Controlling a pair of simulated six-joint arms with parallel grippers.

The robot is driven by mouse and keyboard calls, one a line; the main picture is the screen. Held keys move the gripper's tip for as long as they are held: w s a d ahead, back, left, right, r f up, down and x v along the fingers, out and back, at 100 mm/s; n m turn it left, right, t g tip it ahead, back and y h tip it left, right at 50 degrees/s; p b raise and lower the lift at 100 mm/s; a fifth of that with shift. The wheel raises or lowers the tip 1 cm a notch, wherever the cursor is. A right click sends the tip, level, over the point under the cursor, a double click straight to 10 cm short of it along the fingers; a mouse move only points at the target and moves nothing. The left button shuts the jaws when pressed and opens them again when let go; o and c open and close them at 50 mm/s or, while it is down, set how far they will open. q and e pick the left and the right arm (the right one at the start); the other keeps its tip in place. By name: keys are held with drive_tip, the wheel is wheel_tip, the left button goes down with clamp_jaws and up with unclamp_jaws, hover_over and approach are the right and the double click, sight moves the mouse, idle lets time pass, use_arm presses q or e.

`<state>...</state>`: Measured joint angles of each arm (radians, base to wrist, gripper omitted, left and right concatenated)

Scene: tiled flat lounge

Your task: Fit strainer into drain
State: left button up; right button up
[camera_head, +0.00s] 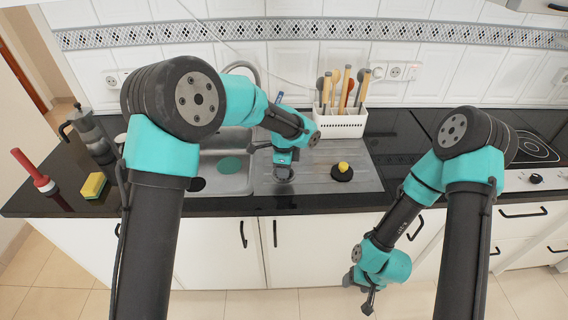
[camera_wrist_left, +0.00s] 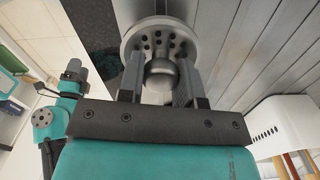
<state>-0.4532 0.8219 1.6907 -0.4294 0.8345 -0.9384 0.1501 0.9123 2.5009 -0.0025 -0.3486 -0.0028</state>
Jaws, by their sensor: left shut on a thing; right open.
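The strainer (camera_wrist_left: 160,46) is a round grey metal disc with a ring of holes and a central knob. My left gripper (camera_wrist_left: 160,86) is shut on that knob. In the head view my left gripper (camera_head: 284,172) is over the left part of the ribbed steel drainboard; whether the strainer touches it I cannot tell. The sink basin (camera_head: 238,184) lies to its left. A dark round spot (camera_head: 197,184) in the basin, partly behind my arm, looks like the drain. My right gripper (camera_head: 364,290) is open and empty, low in front of the cabinets.
A white utensil holder (camera_head: 341,124) stands behind. A yellow sponge (camera_head: 93,185), red-handled brush (camera_head: 34,170) and moka pot (camera_head: 88,128) are at the left.

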use_arm(q)
drive_tip(key=s+r, duration=0.1)
drive_tip(key=s, duration=1.1)
